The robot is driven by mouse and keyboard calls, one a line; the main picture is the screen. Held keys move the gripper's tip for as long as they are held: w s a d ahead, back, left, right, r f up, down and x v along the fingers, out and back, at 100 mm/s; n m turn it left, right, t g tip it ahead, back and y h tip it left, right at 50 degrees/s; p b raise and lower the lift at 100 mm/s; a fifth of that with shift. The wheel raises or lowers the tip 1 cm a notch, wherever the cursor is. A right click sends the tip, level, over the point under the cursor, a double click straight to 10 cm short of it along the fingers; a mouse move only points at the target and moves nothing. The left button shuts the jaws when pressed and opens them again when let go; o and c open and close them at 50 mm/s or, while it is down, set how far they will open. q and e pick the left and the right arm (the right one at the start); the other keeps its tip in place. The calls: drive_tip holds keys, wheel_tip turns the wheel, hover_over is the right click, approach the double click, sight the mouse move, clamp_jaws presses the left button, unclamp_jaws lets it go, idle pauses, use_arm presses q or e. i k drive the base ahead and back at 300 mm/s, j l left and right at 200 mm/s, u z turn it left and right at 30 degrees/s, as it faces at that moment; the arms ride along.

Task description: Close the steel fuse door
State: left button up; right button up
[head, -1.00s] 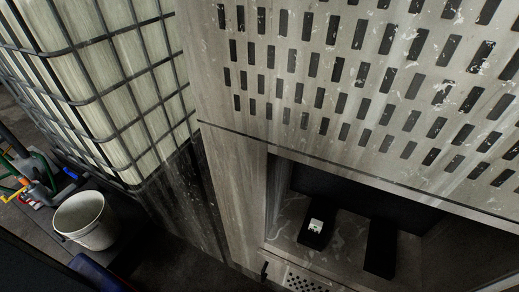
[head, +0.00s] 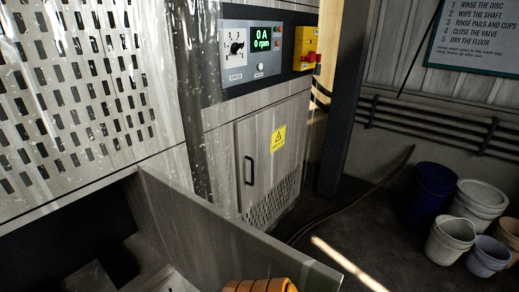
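A flat grey steel door (head: 225,225) stands open at the lower middle of the head view. Its far end meets the right side of a dark opening (head: 60,235) in the perforated steel cabinet, and it juts out toward me to the lower right. I take it to be the fuse door. Part of a black block (head: 118,262) shows inside the opening. Neither of my grippers can be made out. A ribbed orange shape (head: 262,285) is cut off at the bottom edge beside the door; I cannot tell what it is.
A second cabinet door (head: 268,150) with a black handle and yellow warning label is shut. Above it is a control panel (head: 250,50) reading 0 A and 0 rpm. Several buckets (head: 450,240) stand at the right. A hose (head: 350,205) lies on the floor.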

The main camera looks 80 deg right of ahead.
sight(211, 248)
drive_tip(key=k+l, duration=0.95)
drive_tip(key=k, duration=0.15)
drive_tip(key=i+l, duration=0.1)
drive_tip(key=l, duration=0.3)
drive_tip(key=i+l, duration=0.15)
drive_tip(key=l, duration=0.25)
drive_tip(key=i+l, duration=0.1)
drive_tip(key=l, duration=0.3)
drive_tip(key=k+l+u, duration=0.1)
drive_tip(key=k+l, duration=0.15)
drive_tip(key=k, duration=0.25)
drive_tip(key=k+l+u, duration=0.15)
drive_tip(key=k, duration=0.35)
